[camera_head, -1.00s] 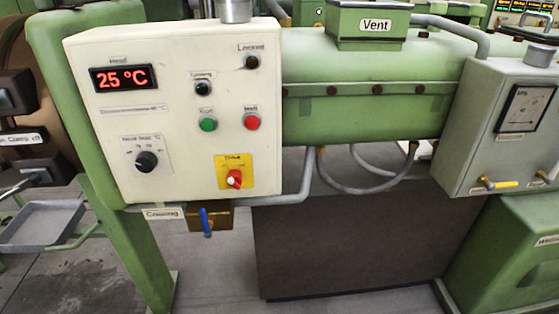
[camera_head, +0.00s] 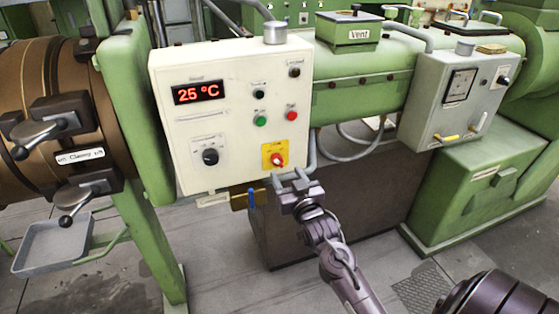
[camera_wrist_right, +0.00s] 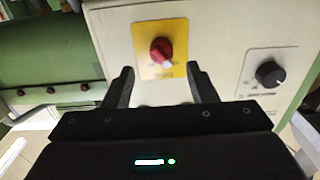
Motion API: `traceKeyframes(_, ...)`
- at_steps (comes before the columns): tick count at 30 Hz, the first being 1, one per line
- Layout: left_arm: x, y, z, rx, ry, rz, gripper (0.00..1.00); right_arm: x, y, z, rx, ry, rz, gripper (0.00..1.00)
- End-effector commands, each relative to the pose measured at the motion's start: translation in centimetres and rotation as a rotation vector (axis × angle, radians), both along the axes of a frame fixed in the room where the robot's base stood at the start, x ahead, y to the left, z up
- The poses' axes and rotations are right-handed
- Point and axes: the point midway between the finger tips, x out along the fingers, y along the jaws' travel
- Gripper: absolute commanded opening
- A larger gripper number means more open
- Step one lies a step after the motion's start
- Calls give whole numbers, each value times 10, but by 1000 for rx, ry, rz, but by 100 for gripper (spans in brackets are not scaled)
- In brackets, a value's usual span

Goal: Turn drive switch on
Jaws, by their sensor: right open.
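The drive switch (camera_head: 277,160) is a red rotary knob on a yellow plate, low on the right of the white control panel (camera_head: 230,135). In the right wrist view the red knob (camera_wrist_right: 161,51) has a pale mark on its lower right, and the plate's lettering is blurred. My right gripper (camera_head: 291,177) is open and empty just below and in front of the switch. In the right wrist view its two fingers (camera_wrist_right: 163,82) stand apart on either side of the yellow plate's lower edge, with the knob beyond and between them. No contact shows. My left gripper is not in view.
A black dial (camera_head: 210,156), a green button (camera_head: 260,121) and a red button (camera_head: 291,116) share the panel. A blue-handled valve (camera_head: 251,197) hangs below it. Grey pipes run beside the panel's lower right corner. Open floor lies in front.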

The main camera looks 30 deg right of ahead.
Motion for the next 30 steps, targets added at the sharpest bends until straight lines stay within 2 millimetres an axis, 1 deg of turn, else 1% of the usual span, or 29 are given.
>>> traceKeyframes(1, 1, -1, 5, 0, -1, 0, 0, 9, -2, 4, 0, -1, 1, 52)
traceKeyframes(6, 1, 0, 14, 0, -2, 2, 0, 36, -8, 3, 0, 1, 1, 52)
traceKeyframes(9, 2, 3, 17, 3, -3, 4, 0, 49, -11, 2, 0, 1, 1, 52)
traceKeyframes(12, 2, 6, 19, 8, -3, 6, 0, 57, -13, 1, 0, 2, 2, 52)
traceKeyframes(16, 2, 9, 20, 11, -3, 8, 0, 62, -14, -1, 0, 3, 2, 52)
traceKeyframes(23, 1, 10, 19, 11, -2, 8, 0, 62, -14, -1, 0, 3, 2, 52)
traceKeyframes(30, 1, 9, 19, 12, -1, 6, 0, 62, -14, -1, 1, 3, 2, 21)
